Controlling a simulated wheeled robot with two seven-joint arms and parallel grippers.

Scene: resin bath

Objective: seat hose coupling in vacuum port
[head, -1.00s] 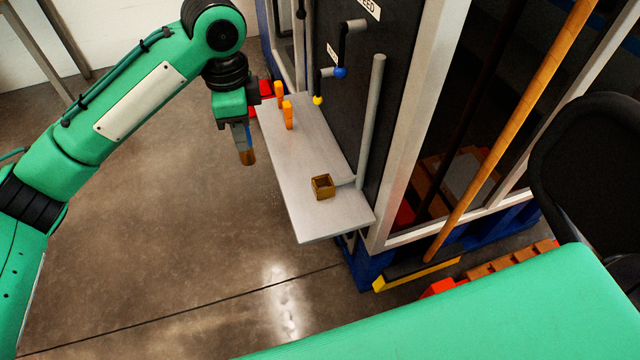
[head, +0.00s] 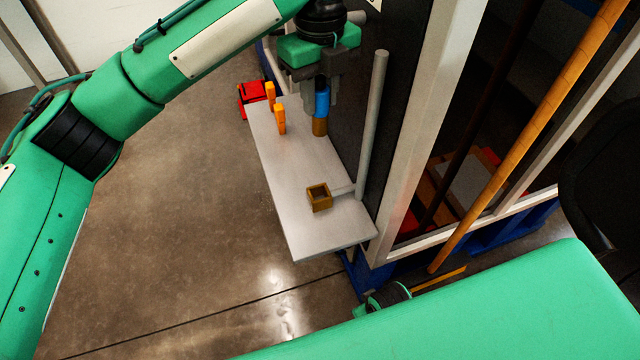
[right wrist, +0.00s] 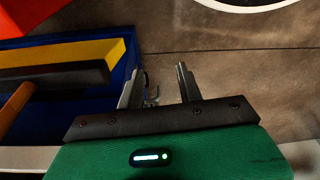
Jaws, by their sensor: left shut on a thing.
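My left gripper (head: 321,95) is shut on the hose coupling (head: 320,127), which has a blue upper part and a brown lower end. It holds the coupling upright, brown end down, over the back part of the grey shelf. The vacuum port (head: 319,198), a square brass socket with an open top, stands near the front of the shelf. The coupling is apart from it, farther back in the head view. My right gripper (right wrist: 158,82) shows in the right wrist view, open and empty, with floor beyond its fingers.
The grey shelf (head: 302,226) carries two orange posts (head: 280,120) at its back left. A grey vertical pipe (head: 373,125) rises beside the port. A red object (head: 250,98) lies behind the shelf. A wooden pole (head: 530,140) leans at right. Floor left of the shelf is clear.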

